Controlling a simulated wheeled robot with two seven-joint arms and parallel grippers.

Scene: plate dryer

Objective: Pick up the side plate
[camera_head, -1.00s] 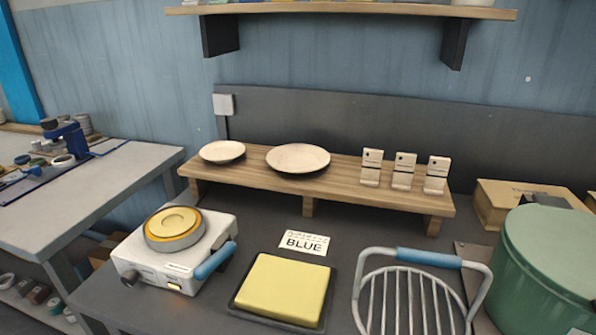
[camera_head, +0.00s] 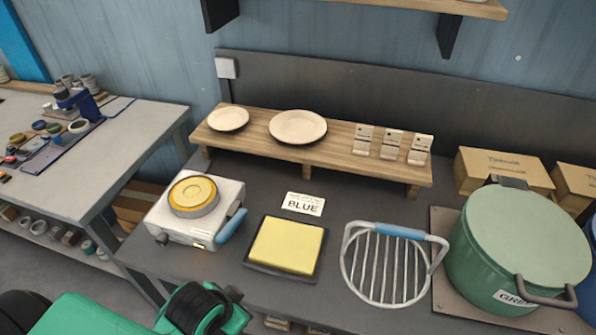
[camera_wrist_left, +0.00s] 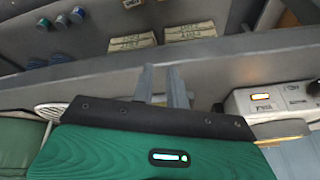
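Two cream plates lie flat on the wooden riser: a smaller one (camera_head: 228,118) at its left end, which fits a side plate, and a larger one (camera_head: 298,127) to its right. My left arm shows in green at the bottom left of the head view, well below the plates. My left gripper (camera_wrist_left: 163,82) shows in the left wrist view, with its two fingers apart and nothing between them. No plate is clearly visible in that view. My right gripper is not in view.
On the dark bench stand a hot plate (camera_head: 216,207), a yellow pad in a black tray (camera_head: 286,246), a BLUE card (camera_head: 303,203), a wire rack (camera_head: 385,268) and a green pot (camera_head: 500,260). The wooden riser (camera_head: 345,144) also holds small white blocks (camera_head: 391,146).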

